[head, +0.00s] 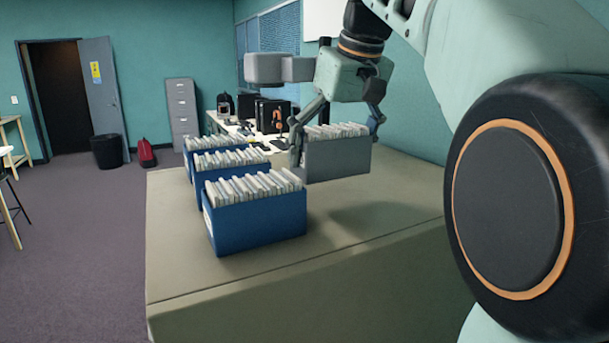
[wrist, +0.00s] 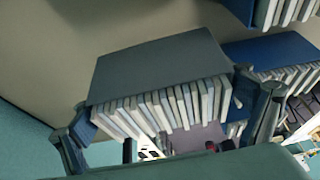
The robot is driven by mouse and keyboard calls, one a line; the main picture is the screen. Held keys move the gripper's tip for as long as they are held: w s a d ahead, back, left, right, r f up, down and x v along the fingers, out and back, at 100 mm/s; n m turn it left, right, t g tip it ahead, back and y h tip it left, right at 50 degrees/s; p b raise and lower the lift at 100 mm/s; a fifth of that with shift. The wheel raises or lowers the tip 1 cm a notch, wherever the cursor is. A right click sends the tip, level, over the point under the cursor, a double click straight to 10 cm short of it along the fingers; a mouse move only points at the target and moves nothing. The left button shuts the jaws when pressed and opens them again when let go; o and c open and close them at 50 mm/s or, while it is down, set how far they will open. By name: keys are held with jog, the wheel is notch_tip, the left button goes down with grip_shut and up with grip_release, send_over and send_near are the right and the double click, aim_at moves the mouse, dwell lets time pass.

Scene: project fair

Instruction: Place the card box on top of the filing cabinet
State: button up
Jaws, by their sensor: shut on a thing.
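The card box (head: 338,160) is grey-fronted and full of pale upright cards. My gripper (head: 338,138) is shut on it, with one finger at each side. The box hangs a little above the beige worktop (head: 225,275), with a shadow below it to the right. In the wrist view the held card box (wrist: 160,68) shows its grey face and card row between the fingers, looking tilted in the picture. A tall grey filing cabinet (head: 182,112) with drawers stands far back on the left, against the wall. Its top shows no objects.
Several blue boxes of cards, the nearest a blue box (head: 258,225), stand in a row left of the held box. Behind is a desk with dark equipment (head: 272,112). A black bin (head: 107,151) and red bag (head: 146,153) stand by the door. Open carpet (head: 80,240) lies left.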

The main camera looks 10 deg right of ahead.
aim_at(345, 135)
jog(key=shift+w+d+f, duration=0.15)
jog(key=shift+f, duration=0.1)
jog(key=shift+w+d+f+b, duration=0.1)
jog(key=shift+f+b, duration=0.05)
jog(key=shift+f, duration=0.8)
jog(key=shift+w+d+f+b, duration=0.1)
jog(key=shift+f+b, duration=0.05)
jog(key=shift+f, duration=0.75)
jog(key=o, duration=1.1)
jog(key=shift+f, duration=0.15)
jog(key=shift+o, duration=0.2)
jog(key=shift+s+r, duration=0.1)
jog(key=shift+r, duration=0.5)
jog(key=p+v, duration=0.2)
jog(key=v, duration=0.9)
jog(key=shift+s+d, duration=0.1)
